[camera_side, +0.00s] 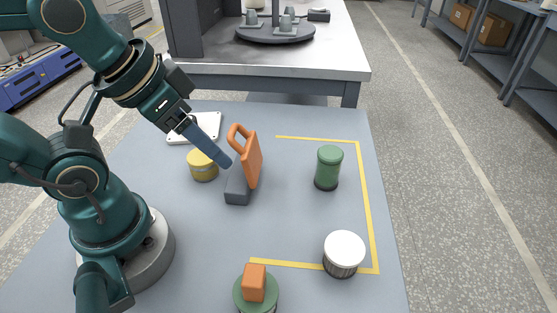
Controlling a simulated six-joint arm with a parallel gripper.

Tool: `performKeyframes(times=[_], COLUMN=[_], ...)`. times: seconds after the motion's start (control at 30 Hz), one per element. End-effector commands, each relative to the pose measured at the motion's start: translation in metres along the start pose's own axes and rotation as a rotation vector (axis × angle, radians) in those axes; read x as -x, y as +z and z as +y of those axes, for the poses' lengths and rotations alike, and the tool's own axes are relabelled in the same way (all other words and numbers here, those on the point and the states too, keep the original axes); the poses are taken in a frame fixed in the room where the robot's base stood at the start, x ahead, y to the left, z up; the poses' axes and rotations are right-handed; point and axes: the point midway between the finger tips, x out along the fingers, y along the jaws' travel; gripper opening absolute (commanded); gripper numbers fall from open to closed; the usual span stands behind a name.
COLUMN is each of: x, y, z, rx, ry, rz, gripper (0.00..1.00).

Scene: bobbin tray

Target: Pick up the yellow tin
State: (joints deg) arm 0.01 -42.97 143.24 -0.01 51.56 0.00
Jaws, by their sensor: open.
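The yellow tin (202,168) stands on the blue-grey table, left of an orange handled piece. It is short and round, and its upper right is partly covered by my gripper. My gripper (225,163) reaches down from the upper left, and its long blue-grey finger slants in front of the tin in this view. The gripper is open and nothing shows between its jaws. The fingers overlap in the picture, so the gap between them is hard to see. I cannot tell from this one view whether the finger touches the tin.
The orange piece (246,158) stands upright on a dark grey block (238,190), close to my fingertips. A white plate (208,123) lies behind the tin.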

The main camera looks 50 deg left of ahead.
Motion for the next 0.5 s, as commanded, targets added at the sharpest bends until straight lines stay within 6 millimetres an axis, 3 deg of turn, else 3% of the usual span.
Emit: performKeyframes(times=[0.03,0.07,0.13,0.17,0.5], x=[0.0,0.0,0.0,0.0,-0.0073], y=[0.0,0.0,0.0,0.0,0.0069], z=[0.0,0.0,0.0,0.0,-0.0029], rx=[0.0,0.0,0.0,0.0,-0.048], ry=[0.0,0.0,0.0,0.0,-0.021], rz=[0.0,0.0,0.0,0.0,-0.056], gripper=[0.62,0.69,0.96,1.0,1.0])
